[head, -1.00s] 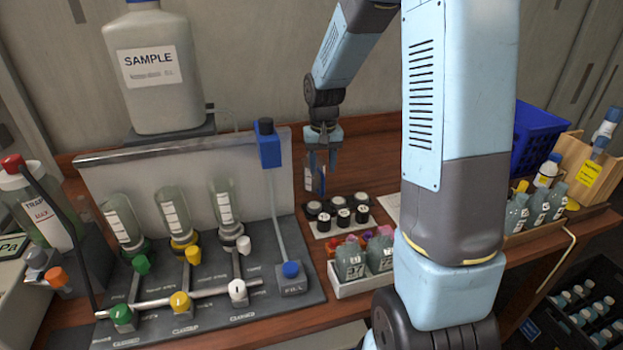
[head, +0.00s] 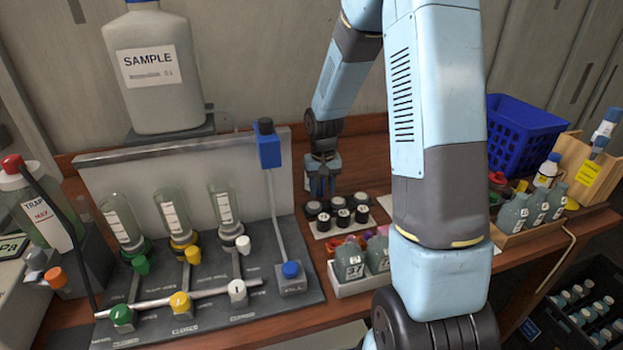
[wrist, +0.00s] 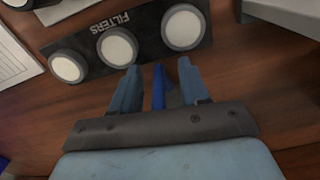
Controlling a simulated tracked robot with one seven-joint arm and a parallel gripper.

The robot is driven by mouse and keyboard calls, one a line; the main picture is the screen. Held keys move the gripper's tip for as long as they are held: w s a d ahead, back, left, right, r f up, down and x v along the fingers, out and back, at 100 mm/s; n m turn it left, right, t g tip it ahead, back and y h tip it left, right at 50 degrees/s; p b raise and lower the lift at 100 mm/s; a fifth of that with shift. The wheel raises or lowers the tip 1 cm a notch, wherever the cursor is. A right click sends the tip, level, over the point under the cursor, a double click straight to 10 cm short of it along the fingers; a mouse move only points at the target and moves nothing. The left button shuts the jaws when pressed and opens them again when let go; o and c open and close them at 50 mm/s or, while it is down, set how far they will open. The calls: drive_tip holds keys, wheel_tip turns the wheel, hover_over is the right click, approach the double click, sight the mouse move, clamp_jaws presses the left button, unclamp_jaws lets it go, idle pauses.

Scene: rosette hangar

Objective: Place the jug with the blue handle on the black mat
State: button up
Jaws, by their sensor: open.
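My gripper (head: 319,186) is low over the back of the wooden bench, just behind the black-rimmed filters. In the wrist view my gripper (wrist: 157,68) has its two fingers apart and pointing at the wood. A narrow blue piece (wrist: 158,88) stands between the fingers; it may be the blue handle, and I cannot tell whether a finger touches it. The jug's body cannot be made out in either view. I cannot pick out a separate black mat; a black strip marked FILTERS (wrist: 135,22) lies beyond the fingertips.
Several filters (head: 343,217) stand near my gripper, with a white tray of bottles (head: 350,286) in front. The valve panel (head: 255,300) with a blue-capped tube is left. A blue basket (head: 525,132) and a wooden bottle rack (head: 590,170) stand right. My arm hides the bench's middle.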

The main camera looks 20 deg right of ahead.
clamp_jaws()
drive_tip(key=shift+r, duration=0.1)
idle(0.6)
